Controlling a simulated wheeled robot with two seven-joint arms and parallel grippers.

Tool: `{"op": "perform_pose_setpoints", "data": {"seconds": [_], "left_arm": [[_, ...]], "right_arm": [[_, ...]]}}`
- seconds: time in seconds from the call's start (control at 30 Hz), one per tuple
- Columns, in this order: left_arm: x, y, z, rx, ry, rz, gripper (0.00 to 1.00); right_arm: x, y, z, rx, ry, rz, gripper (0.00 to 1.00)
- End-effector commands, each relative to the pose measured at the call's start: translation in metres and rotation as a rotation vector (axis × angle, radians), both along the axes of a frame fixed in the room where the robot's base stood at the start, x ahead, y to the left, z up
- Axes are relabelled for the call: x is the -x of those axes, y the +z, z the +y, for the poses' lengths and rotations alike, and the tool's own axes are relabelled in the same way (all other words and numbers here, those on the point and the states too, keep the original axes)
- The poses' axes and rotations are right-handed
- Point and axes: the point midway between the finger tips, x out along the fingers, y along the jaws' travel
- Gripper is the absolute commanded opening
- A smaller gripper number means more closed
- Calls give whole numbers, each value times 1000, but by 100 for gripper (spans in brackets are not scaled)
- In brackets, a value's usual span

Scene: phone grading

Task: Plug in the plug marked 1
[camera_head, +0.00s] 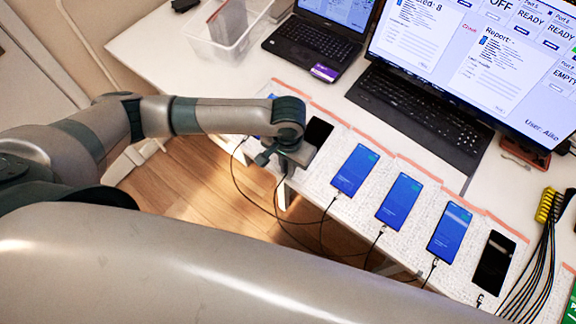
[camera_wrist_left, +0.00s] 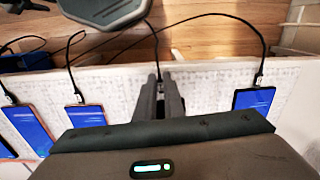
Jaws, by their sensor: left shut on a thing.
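My left gripper (camera_head: 282,162) is at the table's front edge, beside the near end of a dark-screened phone (camera_head: 317,133). In the left wrist view its fingers (camera_wrist_left: 159,88) are shut on a black cable's plug (camera_wrist_left: 158,74), with the cable running away from the table. The plug's tip is hidden between the fingers, and I cannot tell whether it touches the phone. No number on the plug is readable. The phone in front of the gripper is hidden in the wrist view. My right gripper is not in view.
Blue-screened phones (camera_head: 356,170) with cables at their near ends lie in a row on white mats. Another dark phone (camera_head: 494,262) is at the right end. A laptop (camera_head: 312,45), a keyboard (camera_head: 420,115), a monitor (camera_head: 480,55) and a clear bin (camera_head: 222,40) stand behind.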

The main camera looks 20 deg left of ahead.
Motion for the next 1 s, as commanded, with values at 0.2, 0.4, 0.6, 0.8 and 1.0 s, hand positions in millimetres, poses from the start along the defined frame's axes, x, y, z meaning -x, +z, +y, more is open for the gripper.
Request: {"op": "perform_pose_setpoints", "data": {"seconds": [0.2,0.4,0.6,0.8,1.0], "left_arm": [[0,0,0,0,0,0,0],[0,0,0,0,0,0,0],[-1,0,0,0,0,0,0],[-3,0,-1,0,0,0,0],[-4,0,-1,0,0,0,0]], "right_arm": [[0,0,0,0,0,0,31],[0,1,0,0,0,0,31],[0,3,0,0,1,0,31],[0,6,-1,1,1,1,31],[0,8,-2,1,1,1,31]]}}
